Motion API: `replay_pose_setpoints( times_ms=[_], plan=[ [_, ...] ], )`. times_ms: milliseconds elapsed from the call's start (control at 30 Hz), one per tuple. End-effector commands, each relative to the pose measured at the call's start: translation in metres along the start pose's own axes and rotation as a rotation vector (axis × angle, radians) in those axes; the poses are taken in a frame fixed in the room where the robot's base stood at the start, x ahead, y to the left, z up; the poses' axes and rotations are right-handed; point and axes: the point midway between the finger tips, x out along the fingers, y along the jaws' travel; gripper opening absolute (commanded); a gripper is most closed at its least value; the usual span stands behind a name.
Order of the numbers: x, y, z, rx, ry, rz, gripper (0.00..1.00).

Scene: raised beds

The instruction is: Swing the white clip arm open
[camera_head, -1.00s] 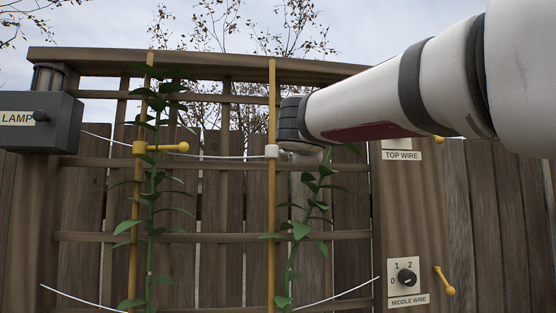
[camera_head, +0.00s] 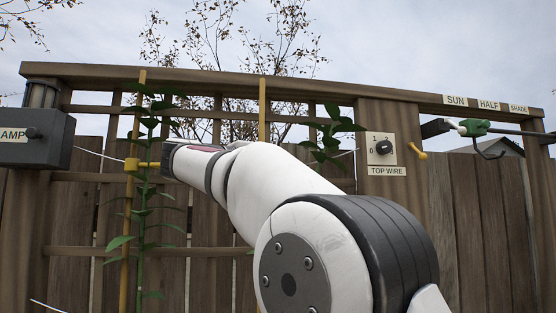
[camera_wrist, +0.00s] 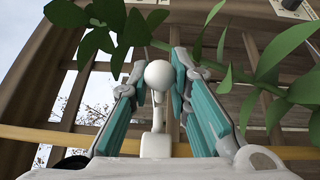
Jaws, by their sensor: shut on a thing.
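The white clip arm (camera_wrist: 157,121) shows in the wrist view, ending in a round white ball knob (camera_wrist: 159,75). Its white clip body (camera_wrist: 155,146) sits on the yellow stake (camera_wrist: 60,137) below it in the picture. My gripper (camera_wrist: 158,82) has its two teal-padded fingers on either side of the ball and is shut on the clip arm. In the head view my arm hides the white clip and my fingertips.
Leafy stems (camera_wrist: 262,72) cross close to my fingers in the wrist view. In the head view a yellow clip (camera_head: 135,164) holds a plant on the left stake. A grey lamp box (camera_head: 36,138) is at left, a TOP WIRE dial (camera_head: 382,148) at right.

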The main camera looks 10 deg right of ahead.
Motion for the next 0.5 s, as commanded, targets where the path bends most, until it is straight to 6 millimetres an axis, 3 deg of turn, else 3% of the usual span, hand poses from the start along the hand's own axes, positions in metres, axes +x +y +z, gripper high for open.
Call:
replay_pose_setpoints(
  times_ms=[500],
  plan=[
    [-0.0041, 0.0025, -0.0031, -0.003, -0.123, 0.003, 0.00]
  ],
)
